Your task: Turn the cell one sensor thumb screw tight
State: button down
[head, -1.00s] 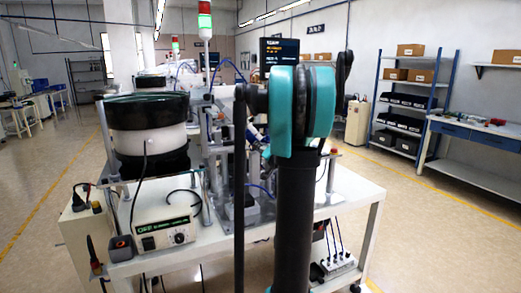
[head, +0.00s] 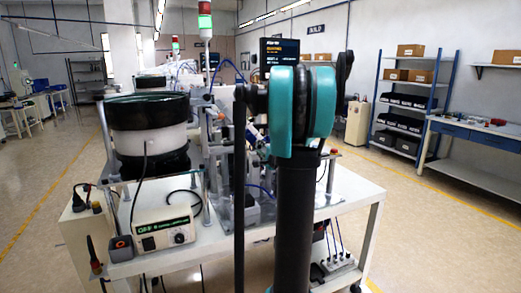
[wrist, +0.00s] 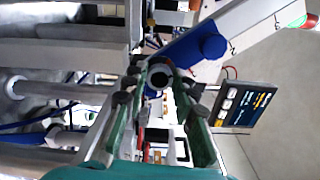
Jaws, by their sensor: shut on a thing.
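In the wrist view my gripper (wrist: 157,82) has its two green fingers on either side of a small dark round knob with a pale ring, the thumb screw (wrist: 158,70). The fingertips close on it from left and right. The screw is seen nearly end-on, so how far it is turned in cannot be told. A blue bracket with a rounded end (wrist: 208,46) sits just right of the fingertips. In the head view my arm stands in front of the cell and hides the gripper and the screw.
A bowl feeder (head: 150,125) stands at the left of the white machine table (head: 350,190), with a controller box (head: 165,232) below it. A display screen (head: 284,53) stands behind my arm; it also shows in the wrist view (wrist: 246,106). Open floor lies to the right.

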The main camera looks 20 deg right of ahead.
jog(key=shift+m, duration=2.3)
jog(key=c, duration=1.2)
grip_release()
jog(key=s, duration=1.2)
jog(key=shift+d, duration=0.25)
